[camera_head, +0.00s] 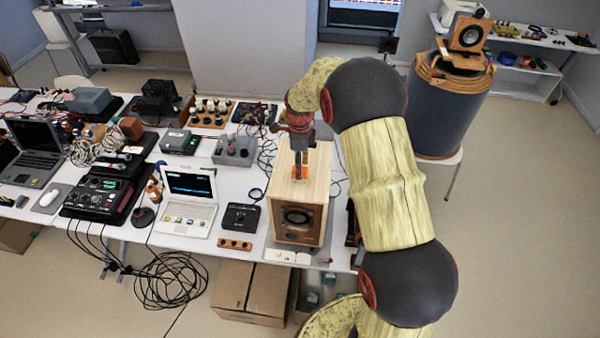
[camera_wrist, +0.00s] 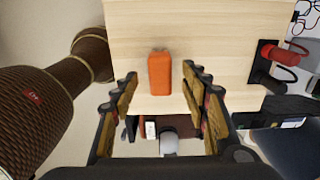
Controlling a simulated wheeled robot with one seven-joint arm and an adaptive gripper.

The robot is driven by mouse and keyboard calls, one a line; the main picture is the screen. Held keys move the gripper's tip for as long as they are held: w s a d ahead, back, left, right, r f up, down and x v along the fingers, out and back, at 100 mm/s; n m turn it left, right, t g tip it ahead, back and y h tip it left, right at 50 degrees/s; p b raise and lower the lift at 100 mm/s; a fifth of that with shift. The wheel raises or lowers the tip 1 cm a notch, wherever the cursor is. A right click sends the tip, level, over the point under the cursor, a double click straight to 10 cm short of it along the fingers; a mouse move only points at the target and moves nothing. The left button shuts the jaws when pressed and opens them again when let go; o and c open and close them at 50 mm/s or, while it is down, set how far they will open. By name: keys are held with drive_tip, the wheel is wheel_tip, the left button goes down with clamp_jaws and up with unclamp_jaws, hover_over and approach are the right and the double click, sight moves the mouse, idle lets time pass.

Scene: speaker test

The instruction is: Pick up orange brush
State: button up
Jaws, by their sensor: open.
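The orange brush (camera_wrist: 160,73) lies on the light wooden top of a speaker box (camera_wrist: 220,40) in the wrist view. Only its plain orange body shows; I cannot make out bristles. My gripper (camera_wrist: 160,85) is open, with one finger on each side of the brush's near end and clear gaps between. In the head view my gripper (camera_head: 300,172) points down over the speaker box (camera_head: 297,232), and a bit of the orange brush (camera_head: 300,174) shows at the fingertips. The gripper hides part of it there.
The speaker box stands near the right end of a white table. A white laptop (camera_head: 189,200), a black device (camera_head: 240,217) and a grey box (camera_head: 235,150) stand to its left. Cables lie on the table beside the box. Open floor is to the right.

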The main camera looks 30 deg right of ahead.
wheel_tip(320, 180, down, 2)
drive_tip(key=shift+w+f, duration=0.1)
drive_tip(key=c, duration=0.3)
drive_tip(key=c, duration=0.8)
clamp_jaws()
